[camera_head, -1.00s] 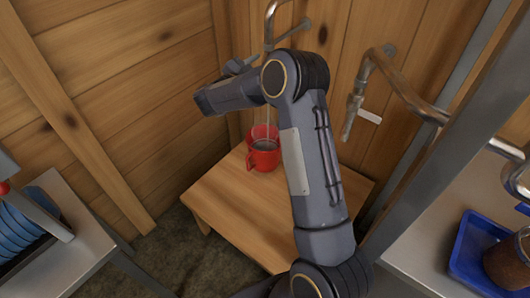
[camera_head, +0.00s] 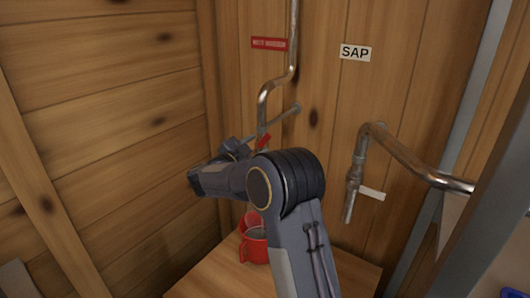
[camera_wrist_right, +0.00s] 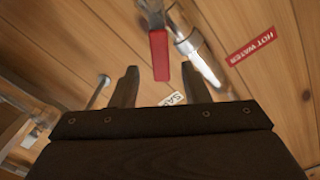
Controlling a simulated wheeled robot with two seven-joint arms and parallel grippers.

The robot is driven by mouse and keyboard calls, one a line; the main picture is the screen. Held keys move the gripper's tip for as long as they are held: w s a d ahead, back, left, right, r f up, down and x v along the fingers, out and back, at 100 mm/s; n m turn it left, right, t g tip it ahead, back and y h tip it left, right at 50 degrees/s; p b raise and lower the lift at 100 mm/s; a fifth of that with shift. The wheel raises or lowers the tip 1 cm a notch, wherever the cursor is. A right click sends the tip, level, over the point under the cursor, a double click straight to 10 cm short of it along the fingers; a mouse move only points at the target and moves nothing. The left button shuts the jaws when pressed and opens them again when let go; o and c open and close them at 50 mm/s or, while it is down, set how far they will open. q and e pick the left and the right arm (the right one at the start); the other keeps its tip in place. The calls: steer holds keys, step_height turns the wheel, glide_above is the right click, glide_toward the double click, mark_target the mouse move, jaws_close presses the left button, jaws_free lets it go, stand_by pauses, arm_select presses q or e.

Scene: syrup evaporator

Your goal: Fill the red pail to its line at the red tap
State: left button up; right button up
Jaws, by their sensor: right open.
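The red pail (camera_head: 254,249) stands on the wooden table below the tap, partly hidden by my right arm. Its inside looks grey; I cannot make out a line or how full it is. The tap with the red lever (camera_head: 265,141) comes down the back wall under a red sign. In the right wrist view the red lever (camera_wrist_right: 159,55) hangs beside the metal spout (camera_wrist_right: 197,58). My right gripper (camera_head: 238,148) is at the tap, left of the lever. In the wrist view its fingers (camera_wrist_right: 160,84) are apart, with the lever between and beyond them. My left gripper is out of view.
A second tap (camera_head: 354,180) with a pale lever hangs at the right under a SAP sign (camera_head: 355,52). A red HOT WATER sign (camera_wrist_right: 251,46) is on the wall. The wooden table (camera_head: 213,279) has bare room left of the pail. A metal post stands at the right.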

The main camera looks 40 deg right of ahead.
mark_target(264, 141)
steer(key=x, duration=0.7)
jaws_close()
